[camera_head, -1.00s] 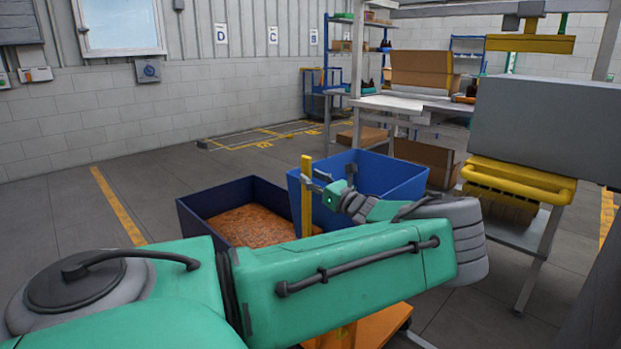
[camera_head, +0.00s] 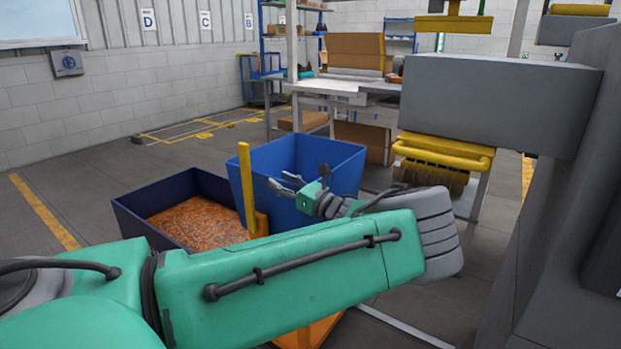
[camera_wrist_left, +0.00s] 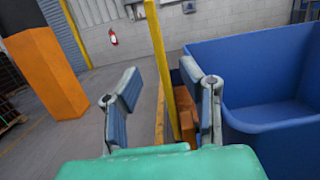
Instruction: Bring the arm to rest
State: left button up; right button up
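My left arm crosses the lower part of the head view, with its green forearm bent back toward the bins. My left gripper (camera_head: 285,186) is in front of the blue bin (camera_head: 345,160). In the left wrist view its two fingers (camera_wrist_left: 165,105) stand wide apart with nothing held between them. A yellow post (camera_wrist_left: 160,70) shows beyond the gap between the fingers. My right gripper is not in view.
The yellow post (camera_head: 246,185) stands by the blue bin. A dark blue bin (camera_head: 130,215) holds brown-orange bits. A grey machine with a yellow roller guard (camera_head: 445,152) is at right. A white table (camera_head: 340,87) with cardboard boxes stands behind. Open floor lies at left.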

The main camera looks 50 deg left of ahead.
pick_arm(q)
jog(key=s+f+n+h, duration=0.2)
jog(key=s+f+h, duration=0.3)
jog(key=s+f, duration=0.5)
jog(key=s+d+f+n+h, duration=0.2)
jog(key=s+d+f+h, duration=0.3)
jog(key=f, duration=0.5)
jog(key=s+d+f+n+h, duration=0.3)
jog(key=s+d+f, duration=0.3)
jog(key=f, duration=0.3)
jog(key=s+d+n+t+h, duration=0.2)
jog(key=s+d+n+h, duration=0.1)
jog(key=d, duration=0.9)
jog(key=s+d+n+t+h, duration=0.3)
jog(key=s+d+n, duration=0.1)
jog(key=d, duration=0.8)
jog(key=shift+s+n+h, duration=0.3)
jog(key=shift+s+n, duration=0.1)
jog(key=shift+s, duration=0.1)
jog(key=shift+s+a+f, duration=0.1)
jog(key=shift+a, duration=0.05)
